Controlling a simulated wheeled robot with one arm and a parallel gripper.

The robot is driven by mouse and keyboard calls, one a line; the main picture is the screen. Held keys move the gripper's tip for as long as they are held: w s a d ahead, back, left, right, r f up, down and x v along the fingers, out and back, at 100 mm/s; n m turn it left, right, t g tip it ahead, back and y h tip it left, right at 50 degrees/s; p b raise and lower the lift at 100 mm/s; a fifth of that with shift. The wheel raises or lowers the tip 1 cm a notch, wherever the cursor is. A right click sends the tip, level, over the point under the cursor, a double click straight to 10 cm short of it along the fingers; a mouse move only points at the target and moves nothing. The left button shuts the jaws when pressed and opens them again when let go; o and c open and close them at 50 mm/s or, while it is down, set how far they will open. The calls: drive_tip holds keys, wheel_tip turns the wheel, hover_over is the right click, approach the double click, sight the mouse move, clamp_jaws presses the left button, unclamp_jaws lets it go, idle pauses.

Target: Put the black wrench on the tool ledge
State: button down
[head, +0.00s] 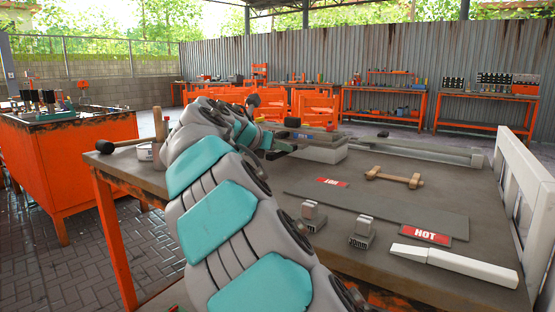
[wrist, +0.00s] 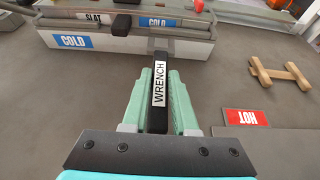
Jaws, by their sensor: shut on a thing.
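The black wrench (wrist: 160,62), with a white WRENCH label, stands out lengthwise between the green fingers of my gripper (wrist: 159,85) in the wrist view. My gripper is shut on it, above the grey worktable (head: 450,185). In the head view my gripper (head: 283,151) is small and partly behind my arm, and I cannot make out the wrench there.
A wooden piece (head: 394,177) lies right of my gripper. A dark flat strip (head: 390,208) has red HOT plates (head: 425,233) at it. A mallet (head: 120,145) lies at the left edge.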

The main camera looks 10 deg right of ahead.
sight(277, 169)
drive_tip(key=shift+w+a+f, duration=0.1)
drive_tip(key=shift+w+a, duration=0.1)
drive_tip(key=shift+w, duration=0.6)
drive_tip(key=shift+f, duration=1.8)
drive_tip(key=c, duration=0.7)
unclamp_jaws()
